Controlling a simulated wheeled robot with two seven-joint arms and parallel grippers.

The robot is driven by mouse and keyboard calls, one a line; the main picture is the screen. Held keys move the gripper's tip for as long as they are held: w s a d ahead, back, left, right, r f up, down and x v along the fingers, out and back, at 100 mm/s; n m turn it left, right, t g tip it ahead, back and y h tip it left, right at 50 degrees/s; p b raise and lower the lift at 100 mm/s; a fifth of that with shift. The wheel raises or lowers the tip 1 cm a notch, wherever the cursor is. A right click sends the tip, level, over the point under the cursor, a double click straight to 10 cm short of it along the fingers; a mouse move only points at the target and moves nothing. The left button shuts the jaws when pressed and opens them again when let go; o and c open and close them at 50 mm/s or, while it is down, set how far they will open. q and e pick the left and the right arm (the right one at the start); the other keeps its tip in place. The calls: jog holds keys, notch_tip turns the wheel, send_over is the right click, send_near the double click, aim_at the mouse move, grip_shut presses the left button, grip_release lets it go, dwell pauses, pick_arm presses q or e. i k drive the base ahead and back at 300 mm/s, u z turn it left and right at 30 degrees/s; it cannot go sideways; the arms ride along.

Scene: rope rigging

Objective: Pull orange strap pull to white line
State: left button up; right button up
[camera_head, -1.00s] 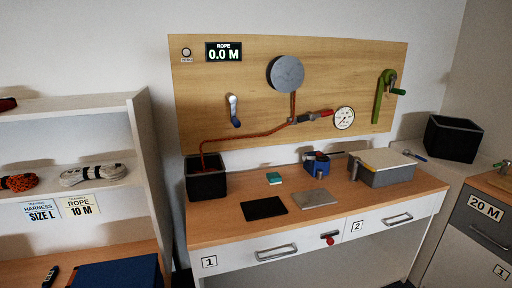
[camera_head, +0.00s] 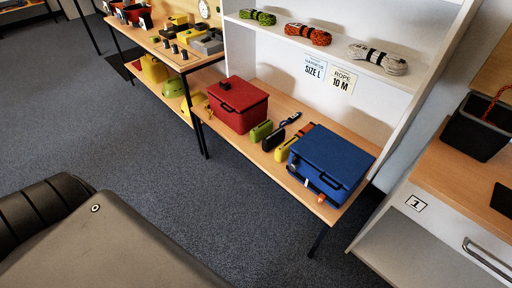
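A blue box (camera_head: 332,156) sits at the right end of the wooden lower shelf, below the rope shelf. A small orange piece (camera_head: 322,198) shows at its front lower edge, with a white piece (camera_head: 306,182) beside it; I cannot tell whether the orange piece is the strap pull. I cannot make out a white line. Neither of my grippers is in view.
A red box (camera_head: 238,104) and several small green, black and yellow items stand left of the blue box. Rope coils (camera_head: 307,34) lie on the upper shelf. A drawer bench (camera_head: 430,210) is at right. Grey carpet (camera_head: 225,200) is open in front.

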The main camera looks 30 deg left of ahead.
aim_at(321, 197)
jog(key=u, duration=0.1)
jog(key=k, duration=1.35)
jog(key=z, duration=0.7)
jog(key=i, duration=1.1)
jog(key=u, duration=0.55)
jog(key=i, duration=0.45)
jog(key=u, duration=0.55)
jog(key=k, duration=0.65)
